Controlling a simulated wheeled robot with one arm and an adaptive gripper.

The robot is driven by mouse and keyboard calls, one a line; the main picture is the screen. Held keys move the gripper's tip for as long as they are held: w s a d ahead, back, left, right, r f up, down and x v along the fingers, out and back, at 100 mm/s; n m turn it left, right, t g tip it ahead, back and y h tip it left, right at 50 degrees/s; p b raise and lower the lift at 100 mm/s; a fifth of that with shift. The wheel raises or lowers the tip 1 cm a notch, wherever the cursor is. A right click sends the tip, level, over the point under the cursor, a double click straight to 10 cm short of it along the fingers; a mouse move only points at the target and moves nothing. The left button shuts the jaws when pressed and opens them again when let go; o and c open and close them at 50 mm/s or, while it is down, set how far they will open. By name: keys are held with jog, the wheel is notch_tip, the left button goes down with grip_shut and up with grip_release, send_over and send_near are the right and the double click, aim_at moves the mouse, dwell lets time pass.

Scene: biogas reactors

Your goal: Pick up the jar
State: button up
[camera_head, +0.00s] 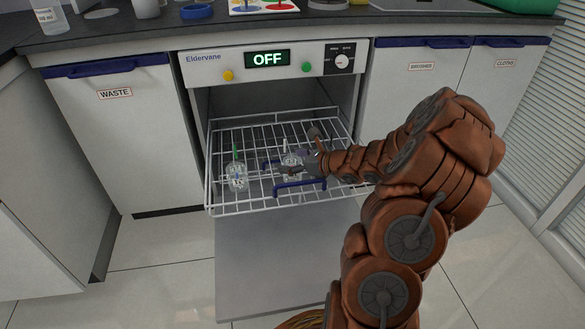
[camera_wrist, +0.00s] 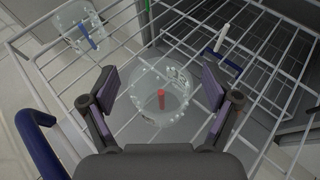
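A clear jar (camera_head: 291,160) stands on the pulled-out wire rack (camera_head: 262,207) of the washer, around or over a peg. In the wrist view the jar (camera_wrist: 146,112) lies between my fingers, with a red peg showing through it. My gripper (camera_wrist: 160,90) is open, with gaps between both purple pads and the jar; it also shows in the head view (camera_head: 293,166), partly covering the jar. A second clear jar (camera_head: 237,177) stands on the rack to the left; in the wrist view it (camera_wrist: 76,42) shows a blue peg. I cannot tell whether the jars are inverted.
The washer (camera_head: 228,60) reads OFF and its door (camera_head: 270,265) is folded down. The rack has a blue handle (camera_wrist: 38,143) at its front. A free peg (camera_wrist: 222,37) stands beyond the nearer jar. Wire rails surround the jars. The worktop (camera_head: 220,28) lies above.

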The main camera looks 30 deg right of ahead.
jog(key=c, duration=1.1)
notch_tip(320, 180, up, 13)
jog(key=p, duration=0.8)
notch_tip(320, 180, up, 9)
jog(key=p, duration=0.8)
send_over(293, 160)
jog(key=shift+a, duration=0.1)
